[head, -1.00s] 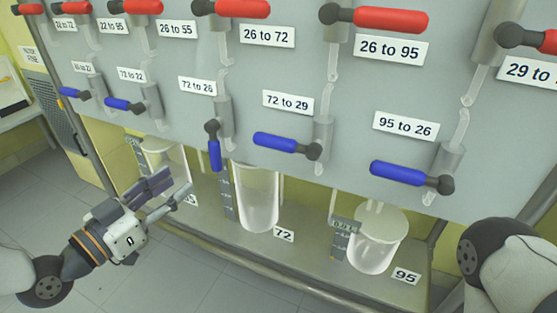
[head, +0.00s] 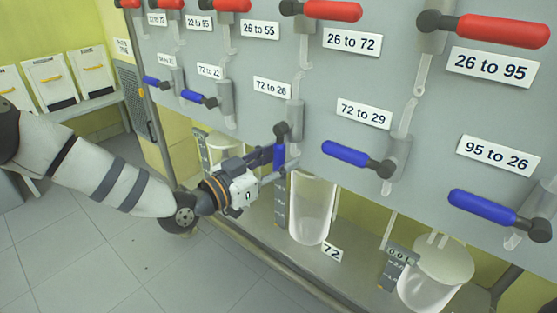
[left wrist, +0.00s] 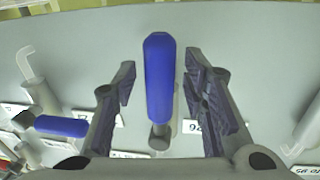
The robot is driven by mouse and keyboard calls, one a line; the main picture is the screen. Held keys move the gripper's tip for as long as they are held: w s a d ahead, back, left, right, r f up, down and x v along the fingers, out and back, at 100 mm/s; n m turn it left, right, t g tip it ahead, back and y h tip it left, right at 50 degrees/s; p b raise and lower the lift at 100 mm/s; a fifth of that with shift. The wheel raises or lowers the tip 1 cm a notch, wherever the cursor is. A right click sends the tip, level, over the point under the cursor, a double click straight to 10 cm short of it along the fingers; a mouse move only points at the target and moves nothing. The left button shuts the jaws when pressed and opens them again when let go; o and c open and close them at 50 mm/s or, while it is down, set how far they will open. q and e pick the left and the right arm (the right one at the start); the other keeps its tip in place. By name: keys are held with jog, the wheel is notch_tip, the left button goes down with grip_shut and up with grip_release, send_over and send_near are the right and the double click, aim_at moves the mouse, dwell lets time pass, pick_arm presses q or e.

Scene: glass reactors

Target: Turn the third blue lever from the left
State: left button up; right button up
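The third blue lever from the left (head: 279,156) is under the "72 to 26" label, its handle hanging straight down from a dark pivot. My left gripper (head: 276,166) reaches it from the lower left. In the left wrist view the blue handle (left wrist: 159,75) stands between the two spread fingers of the left gripper (left wrist: 160,85), with visible gaps on both sides. The fingers are open and do not appear to touch it. My right gripper is not in view.
Neighbouring blue levers are "72 to 22" (head: 199,99) to the left and "72 to 29" (head: 345,153) to the right. Red levers (head: 333,11) run above. A glass vessel (head: 312,210) stands below on a shelf. White bins (head: 50,82) are at far left.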

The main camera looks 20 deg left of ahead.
pick_arm(q)
grip_shut()
